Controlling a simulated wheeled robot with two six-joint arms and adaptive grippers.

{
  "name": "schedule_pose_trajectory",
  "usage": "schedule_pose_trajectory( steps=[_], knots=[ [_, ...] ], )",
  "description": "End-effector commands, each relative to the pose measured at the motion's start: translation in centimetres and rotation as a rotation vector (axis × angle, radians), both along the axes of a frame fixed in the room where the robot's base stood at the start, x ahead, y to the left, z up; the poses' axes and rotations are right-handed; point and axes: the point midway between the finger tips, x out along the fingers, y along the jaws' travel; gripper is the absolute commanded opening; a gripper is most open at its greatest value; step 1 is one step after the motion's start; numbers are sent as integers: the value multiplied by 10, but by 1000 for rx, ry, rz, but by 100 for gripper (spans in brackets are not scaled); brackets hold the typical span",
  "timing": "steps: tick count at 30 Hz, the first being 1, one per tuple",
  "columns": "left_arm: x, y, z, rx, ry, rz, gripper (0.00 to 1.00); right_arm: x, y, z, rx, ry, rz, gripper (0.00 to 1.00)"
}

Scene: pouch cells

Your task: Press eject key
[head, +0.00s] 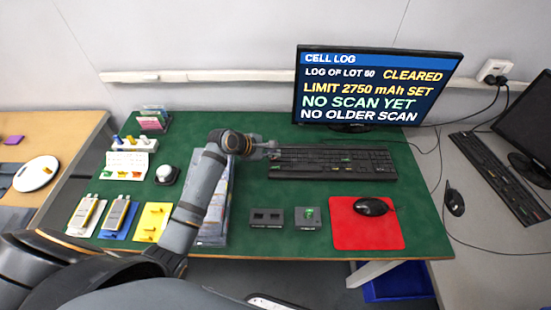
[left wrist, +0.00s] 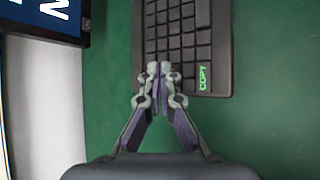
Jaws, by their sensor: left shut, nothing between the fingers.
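The black keyboard (head: 345,163) lies on the green mat in front of the monitor. Its near row has a few coloured labels, too small to read in the head view. In the left wrist view one end of the keyboard (left wrist: 190,35) shows, with a green COPY key (left wrist: 203,78) at its corner. I cannot make out a key marked eject. My left gripper (head: 273,150) is at the keyboard's left end. In the left wrist view its closed, empty fingertips (left wrist: 160,70) overlap the keyboard's end; whether they touch it I cannot tell. My right gripper is not in view.
The monitor (head: 378,88) shows CELL LOG text, with CLEARED and NO SCAN YET. Two small dark blocks (head: 267,218) (head: 308,218) and a red pad (head: 365,232) with a mouse (head: 373,206) lie nearer. Pouch cells, coloured cards and a white-topped device (head: 166,173) stand left.

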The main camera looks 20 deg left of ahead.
Motion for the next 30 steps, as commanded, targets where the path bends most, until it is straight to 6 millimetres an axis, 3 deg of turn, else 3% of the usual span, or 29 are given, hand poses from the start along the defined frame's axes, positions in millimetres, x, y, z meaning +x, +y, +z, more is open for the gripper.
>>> schedule_pose_trajectory(
  steps=[30],
  knots=[
    [0,0,-10,-1,0,1,0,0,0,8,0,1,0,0]
  ],
)
